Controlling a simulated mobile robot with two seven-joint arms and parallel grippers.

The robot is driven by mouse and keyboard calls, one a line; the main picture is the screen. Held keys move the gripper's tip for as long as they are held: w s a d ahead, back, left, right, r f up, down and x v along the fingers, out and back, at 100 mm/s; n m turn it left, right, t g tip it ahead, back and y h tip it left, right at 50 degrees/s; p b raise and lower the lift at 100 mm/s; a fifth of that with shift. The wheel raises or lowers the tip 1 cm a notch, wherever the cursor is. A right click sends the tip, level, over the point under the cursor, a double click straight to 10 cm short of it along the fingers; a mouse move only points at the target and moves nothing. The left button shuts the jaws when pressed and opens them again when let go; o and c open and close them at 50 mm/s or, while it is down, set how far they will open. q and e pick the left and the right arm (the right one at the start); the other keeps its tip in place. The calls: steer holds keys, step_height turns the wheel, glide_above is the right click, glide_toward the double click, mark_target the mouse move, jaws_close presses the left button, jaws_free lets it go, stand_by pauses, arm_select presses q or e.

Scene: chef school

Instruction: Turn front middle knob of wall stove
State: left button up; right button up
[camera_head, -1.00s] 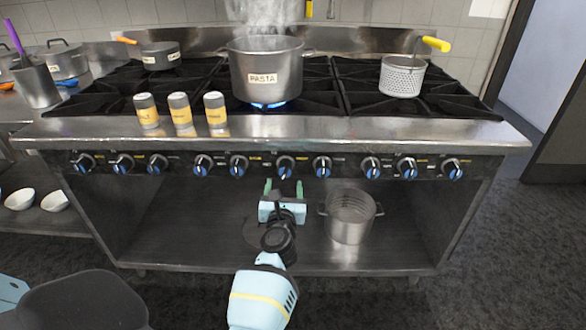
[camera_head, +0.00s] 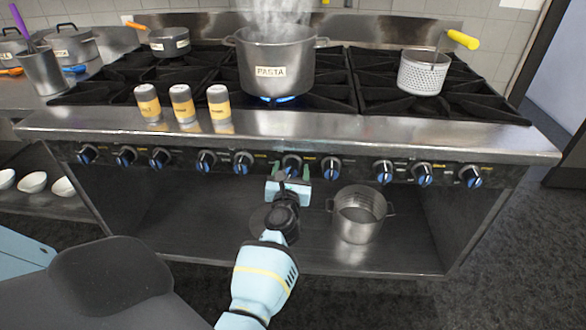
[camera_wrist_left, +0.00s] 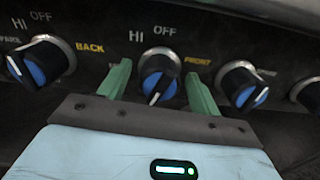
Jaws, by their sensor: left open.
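The wall stove (camera_head: 300,122) has a row of black knobs with blue faces along its front panel. The middle knob (camera_head: 292,163), under the pasta pot, also shows in the left wrist view (camera_wrist_left: 157,76), beside a yellow FRONT label. Its white mark points down and slightly left. My left gripper (camera_head: 292,172) is open, with its green fingers (camera_wrist_left: 158,84) on either side of this knob. I see gaps between fingers and knob in the left wrist view, but cannot tell how deep they reach. My right gripper is not in view.
Neighbouring knobs (camera_wrist_left: 40,62) and (camera_wrist_left: 242,86) sit close to the fingers. A steaming pasta pot (camera_head: 275,62) stands over a blue flame. Three spice jars (camera_head: 182,101) line the stove's front ledge. A metal pot (camera_head: 358,214) stands on the shelf below.

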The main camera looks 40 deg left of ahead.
arm_select(q)
steer(key=shift+s, duration=0.1)
steer(key=c, duration=1)
steer(key=shift+o, duration=0.2)
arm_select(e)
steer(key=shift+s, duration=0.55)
